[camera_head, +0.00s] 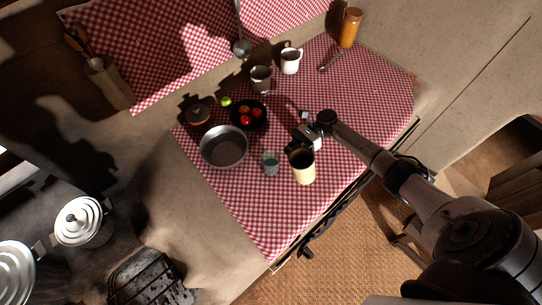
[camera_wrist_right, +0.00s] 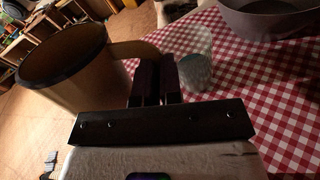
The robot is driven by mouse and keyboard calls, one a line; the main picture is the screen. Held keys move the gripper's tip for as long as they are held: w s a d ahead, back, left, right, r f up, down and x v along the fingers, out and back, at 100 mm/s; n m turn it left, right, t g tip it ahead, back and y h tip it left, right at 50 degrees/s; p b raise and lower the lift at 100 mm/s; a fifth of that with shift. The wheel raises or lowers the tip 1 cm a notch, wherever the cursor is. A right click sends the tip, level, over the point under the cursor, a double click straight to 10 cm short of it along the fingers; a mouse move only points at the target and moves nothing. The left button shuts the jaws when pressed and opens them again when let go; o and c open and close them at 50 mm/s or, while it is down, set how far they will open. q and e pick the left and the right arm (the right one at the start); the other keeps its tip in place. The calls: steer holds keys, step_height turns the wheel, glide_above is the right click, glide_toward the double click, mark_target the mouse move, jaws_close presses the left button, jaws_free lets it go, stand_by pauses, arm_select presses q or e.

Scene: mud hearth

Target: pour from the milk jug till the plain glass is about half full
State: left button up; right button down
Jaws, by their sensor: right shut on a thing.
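The milk jug (camera_head: 304,174) is cream with a dark rim and stands out near the counter's front edge. It also shows large at the left of the right wrist view (camera_wrist_right: 75,80), looking close to upright. My right gripper (camera_head: 303,143) is shut on the jug's handle; its dark fingers show in the wrist view (camera_wrist_right: 155,82). The plain glass (camera_head: 270,168) stands just left of the jug, apart from it, and also shows beyond the fingers in the wrist view (camera_wrist_right: 197,70). I cannot tell how much it holds. My left gripper is not in view.
A wide metal pan (camera_head: 223,133) stands left of the glass on the checked cloth (camera_head: 247,215). A dark fruit bowl (camera_head: 235,118), a grey mug (camera_head: 260,85) and a white mug (camera_head: 290,66) stand farther back. The cloth in front of the glass is clear.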

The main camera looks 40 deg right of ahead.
steer(key=w+r+m+h+p, duration=0.1)
steer(key=w+r+m+g+h+p, duration=0.1)
steer(key=m, duration=0.1)
steer(key=shift+a+r+g, duration=0.25)
steer(key=shift+a+g, duration=0.05)
steer(key=shift+a, duration=0.05)
stand_by(0.6)
steer(key=shift+f+m, duration=0.25)
steer(key=shift+m, duration=0.15)
stand_by(0.4)
steer(key=shift+f+h, duration=0.2)
steer(key=shift+h, duration=0.1)
stand_by(0.4)
steer(key=shift+s+f+m+g+b, duration=0.1)
steer(key=shift+f+m+g+b, duration=0.05)
steer(key=shift+m+g+b, duration=0.2)
stand_by(1.0)
steer(key=shift+s+d+m+g+h, duration=0.1)
steer(key=shift+s+m+g+h, duration=0.05)
steer(key=shift+m+g+h, duration=0.15)
stand_by(0.4)
